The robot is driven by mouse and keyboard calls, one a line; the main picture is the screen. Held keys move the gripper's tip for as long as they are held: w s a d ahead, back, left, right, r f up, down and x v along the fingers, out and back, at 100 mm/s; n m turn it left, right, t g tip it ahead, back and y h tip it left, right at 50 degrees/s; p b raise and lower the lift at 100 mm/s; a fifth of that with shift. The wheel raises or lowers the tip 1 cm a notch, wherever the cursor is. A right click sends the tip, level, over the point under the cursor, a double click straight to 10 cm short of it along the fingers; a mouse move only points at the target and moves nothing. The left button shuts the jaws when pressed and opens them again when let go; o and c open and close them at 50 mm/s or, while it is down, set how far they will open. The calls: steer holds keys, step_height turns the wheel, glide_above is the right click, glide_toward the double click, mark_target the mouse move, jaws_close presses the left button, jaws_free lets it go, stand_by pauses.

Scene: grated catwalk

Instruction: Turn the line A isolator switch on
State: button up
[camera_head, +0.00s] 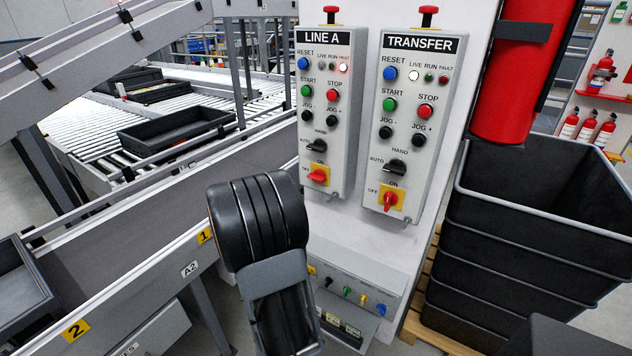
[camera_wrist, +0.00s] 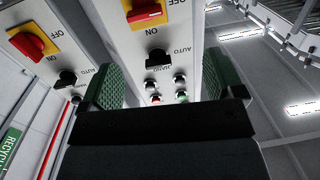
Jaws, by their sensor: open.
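The LINE A panel (camera_head: 325,110) is a light grey box on a white post. Its isolator switch (camera_head: 317,175) is a red handle on a yellow plate at the bottom, lying sideways towards OFF. In the wrist view, which is upside down, this switch (camera_wrist: 146,13) shows at the top. My gripper (camera_wrist: 163,82) is open and empty, its two green-padded fingers apart below the switch in that picture and not visibly touching it. In the head view my arm hides the gripper.
The TRANSFER panel (camera_head: 418,110) hangs close on the right; its red isolator (camera_head: 390,201) stands upright towards ON. A lower control box (camera_head: 355,290) sits beneath. Black crates (camera_head: 530,245) and a red cylinder (camera_head: 508,85) are right; conveyor rails (camera_head: 130,235) are left.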

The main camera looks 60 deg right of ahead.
mark_target(314, 178)
steer(key=shift+m+g, duration=0.3)
steer(key=shift+g, duration=0.3)
steer(key=d, duration=0.4)
steer(key=s+d, duration=0.1)
steer(key=d, duration=0.9)
steer(key=shift+s+d+f+p, duration=0.15)
steer(key=shift+s+d+p, duration=0.1)
steer(key=shift+p, duration=0.15)
steer(key=shift+c, duration=0.2)
steer(key=c, duration=0.9)
